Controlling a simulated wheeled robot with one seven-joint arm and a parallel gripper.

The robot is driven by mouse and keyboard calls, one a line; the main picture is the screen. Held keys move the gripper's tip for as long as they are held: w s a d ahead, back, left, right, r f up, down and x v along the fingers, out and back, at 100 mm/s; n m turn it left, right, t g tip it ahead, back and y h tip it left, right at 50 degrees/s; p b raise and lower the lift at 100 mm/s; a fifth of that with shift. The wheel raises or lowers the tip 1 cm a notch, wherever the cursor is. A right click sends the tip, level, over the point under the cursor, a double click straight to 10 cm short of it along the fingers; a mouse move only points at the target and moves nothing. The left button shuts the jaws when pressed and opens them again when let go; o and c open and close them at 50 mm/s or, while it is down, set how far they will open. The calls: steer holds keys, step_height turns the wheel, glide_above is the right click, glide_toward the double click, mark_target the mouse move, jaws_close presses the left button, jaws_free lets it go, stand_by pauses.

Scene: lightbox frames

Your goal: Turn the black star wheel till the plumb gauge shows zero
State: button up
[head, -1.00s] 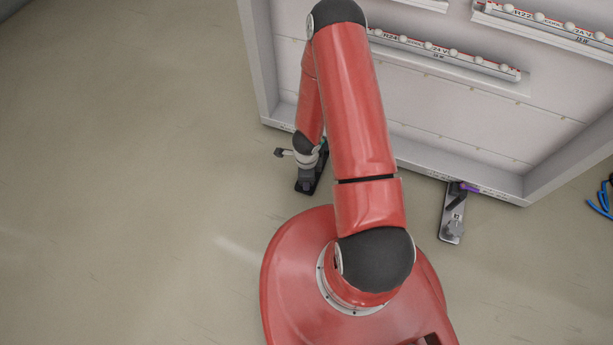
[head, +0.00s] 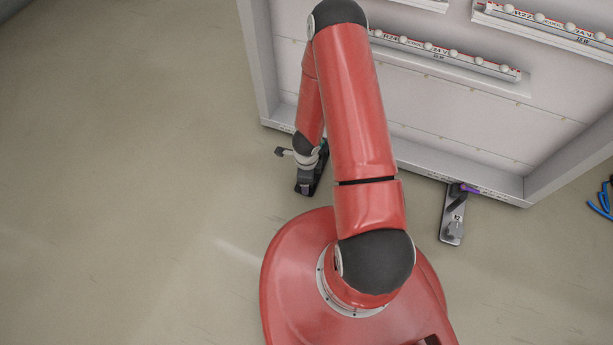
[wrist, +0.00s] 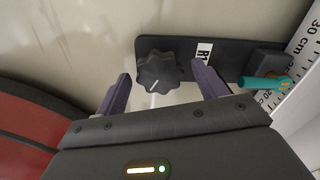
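A black star wheel (wrist: 158,73) with a lobed rim sits at the left end of a dark plate (wrist: 222,52) in the wrist view. My gripper (wrist: 161,71) is open, its two purple fingers apart on either side of the wheel; I cannot tell whether they touch it. In the head view my gripper (head: 306,176) is over a black foot plate (head: 308,187) at the frame's lower left corner. The wheel there is hidden by my gripper. I cannot make out a plumb gauge reading in either view.
A teal piece (wrist: 267,82) is at the plate's right end, beside a white ruler strip (wrist: 304,62). A second foot plate (head: 453,222) with a purple piece (head: 469,188) stands at the white lightbox frame (head: 450,172). Blue cables (head: 600,207) lie far right. Floor at left is clear.

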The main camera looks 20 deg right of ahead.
step_height(320, 180, up, 8)
steer(key=p, duration=0.2)
steer(key=shift+f+p, duration=0.1)
steer(key=shift+p, duration=0.25)
stand_by(0.4)
steer(key=shift+w+r, duration=0.15)
steer(key=shift+r, duration=0.1)
steer(key=w+a+r+n+t+y+p, duration=0.1)
steer(key=w+a+r+n+t+p, duration=0.3)
steer(key=r, duration=1.1)
steer(key=a+r+n+g+y+b, duration=0.1)
steer(key=r+n, duration=0.6)
steer(key=r, duration=0.7)
steer(key=s+d+r+n+t+h+p, duration=0.1)
steer(key=s+r+n, duration=0.5)
steer(key=s+r, duration=0.3)
steer(key=s+d+r+n+t+h+p, duration=0.1)
steer(key=s+r+n, duration=0.5)
steer(key=r, duration=0.8)
steer(key=s+p, duration=0.1)
steer(key=s, duration=0.2)
steer(key=shift+s+d+r+t+p, duration=0.2)
steer(key=shift+s+t+p, duration=0.1)
steer(key=shift+s, duration=0.1)
